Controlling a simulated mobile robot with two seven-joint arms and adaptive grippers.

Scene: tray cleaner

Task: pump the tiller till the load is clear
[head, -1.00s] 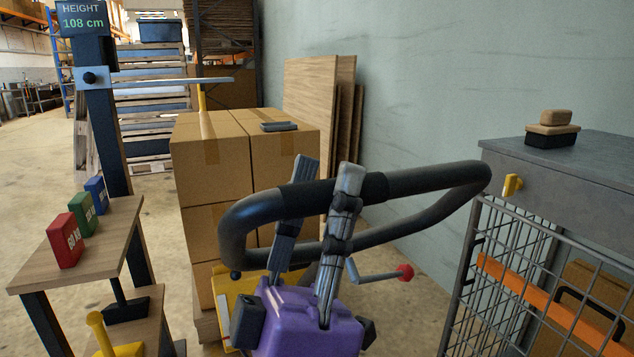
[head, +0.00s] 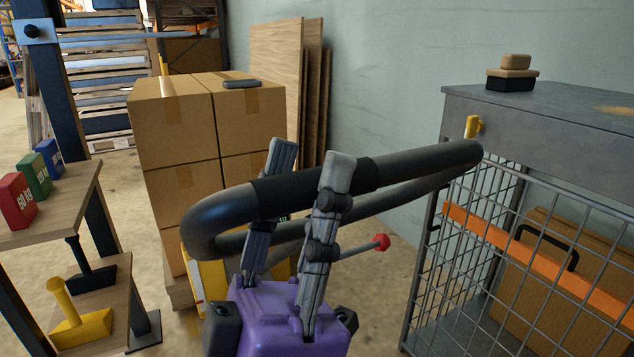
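The black tiller (head: 222,207) is a looped handle crossing the middle of the head view. My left gripper (head: 308,160), purple with grey fingers, has one finger in front of the tiller's thick grip and one behind it, and appears closed on it. The load is a stack of cardboard boxes (head: 172,125) behind the tiller. A thin yellow rod (head: 163,66) stands on its top near a horizontal grey bar (head: 130,36) of the height post (head: 52,95). The post's display is out of view. My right gripper is not in view.
A wire cage cart (head: 540,110) stands close on the right, with a brush (head: 512,75) on top. A wooden bench (head: 75,195) with red, green and blue blocks is at left. A red-knobbed lever (head: 381,242) is behind my gripper. Boards (head: 285,85) lean on the wall.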

